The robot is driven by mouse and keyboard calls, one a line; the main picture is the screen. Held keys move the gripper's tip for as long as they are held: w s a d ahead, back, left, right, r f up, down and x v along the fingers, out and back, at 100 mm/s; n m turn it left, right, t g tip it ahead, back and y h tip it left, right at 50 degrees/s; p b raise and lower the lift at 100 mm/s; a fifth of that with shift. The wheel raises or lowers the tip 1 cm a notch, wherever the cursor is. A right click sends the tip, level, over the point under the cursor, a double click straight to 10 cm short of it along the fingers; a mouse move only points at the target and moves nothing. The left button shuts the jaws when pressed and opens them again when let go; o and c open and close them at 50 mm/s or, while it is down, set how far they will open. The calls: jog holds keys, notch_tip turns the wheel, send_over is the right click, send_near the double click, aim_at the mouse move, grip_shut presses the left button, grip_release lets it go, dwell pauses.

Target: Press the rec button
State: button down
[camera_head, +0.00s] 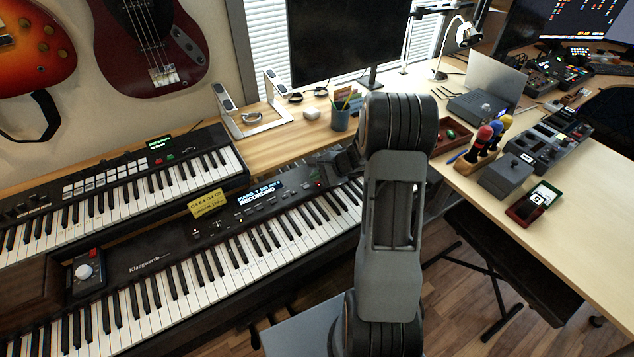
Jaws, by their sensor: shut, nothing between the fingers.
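The lower black digital piano (200,245) has a control panel with a lit blue-white display (262,193) that reads "RECORDING". A small red lit spot (318,184), which looks like the rec button, shows on the panel to the right of the display. My gripper (338,163) is a dark shape just above and right of that spot, partly hidden by my own arm. It is shut and empty. Whether its tips touch the panel cannot be told.
A second keyboard (110,180) stands behind at left, and a yellow note (207,203) stands by the display. A pen cup (340,118), a laptop stand (250,110) and a monitor (335,40) are on the desk behind. The right desk (575,220) holds microphones and boxes.

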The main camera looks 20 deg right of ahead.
dwell(0.4)
jog(key=shift+r+p, duration=0.4)
jog(key=shift+r, duration=0.3)
jog(key=shift+r, duration=0.1)
jog(key=shift+r+p, duration=1.7)
jog(key=shift+r, duration=0.7)
notch_tip(320, 180, up, 6)
jog(key=p, duration=0.4)
send_over(317, 183)
jog(key=shift+d, duration=0.1)
